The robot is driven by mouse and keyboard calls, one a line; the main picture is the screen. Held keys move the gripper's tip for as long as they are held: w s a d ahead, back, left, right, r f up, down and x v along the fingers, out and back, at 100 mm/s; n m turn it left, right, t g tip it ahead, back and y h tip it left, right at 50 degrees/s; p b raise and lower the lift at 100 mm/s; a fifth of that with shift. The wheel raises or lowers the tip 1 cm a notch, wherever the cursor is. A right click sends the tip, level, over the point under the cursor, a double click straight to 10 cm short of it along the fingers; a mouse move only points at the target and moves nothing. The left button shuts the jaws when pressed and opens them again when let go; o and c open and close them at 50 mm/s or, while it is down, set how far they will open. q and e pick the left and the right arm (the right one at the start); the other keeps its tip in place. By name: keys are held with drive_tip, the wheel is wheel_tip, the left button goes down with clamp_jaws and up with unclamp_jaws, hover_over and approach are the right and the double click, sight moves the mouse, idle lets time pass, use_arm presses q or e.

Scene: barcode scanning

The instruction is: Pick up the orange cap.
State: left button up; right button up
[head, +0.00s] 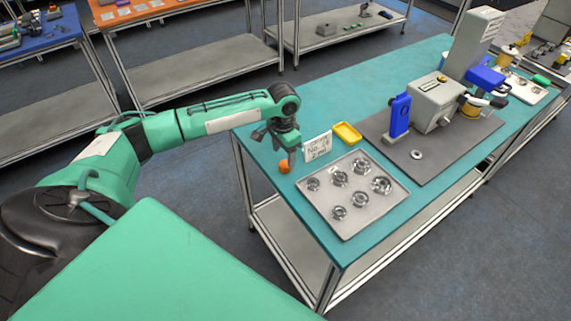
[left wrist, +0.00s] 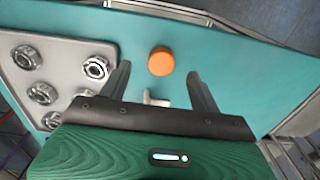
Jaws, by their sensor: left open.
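The orange cap (head: 284,167) sits on the teal table top near its left end, to the left of the metal tray. It also shows as a round orange disc in the left wrist view (left wrist: 161,61). My left gripper (head: 287,158) is just above the cap in the head view. In the left wrist view its two fingers (left wrist: 157,84) are spread apart, with the cap beyond and between the line of the fingertips. Nothing is between the fingers at the tips. My right gripper is not in view.
A metal tray (head: 343,222) with several silver parts lies right of the cap. A white sign (head: 317,146) and a yellow dish (head: 346,130) stand close behind. A grey mat (head: 440,157) with a blue-and-grey device is farther right. The table's left edge is near the cap.

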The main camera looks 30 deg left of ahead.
sight(286, 164)
use_arm(q)
drive_tip(key=shift+w+d+f+p, duration=0.1)
drive_tip(key=shift+w+f+p, duration=0.2)
drive_tip(key=shift+f+p, duration=0.4)
drive_tip(key=f, duration=0.2)
drive_tip(key=shift+w+f+p, duration=0.2)
drive_tip(key=shift+f+p, duration=0.1)
drive_tip(key=shift+f, duration=0.5)
drive_tip(key=c, duration=1.1)
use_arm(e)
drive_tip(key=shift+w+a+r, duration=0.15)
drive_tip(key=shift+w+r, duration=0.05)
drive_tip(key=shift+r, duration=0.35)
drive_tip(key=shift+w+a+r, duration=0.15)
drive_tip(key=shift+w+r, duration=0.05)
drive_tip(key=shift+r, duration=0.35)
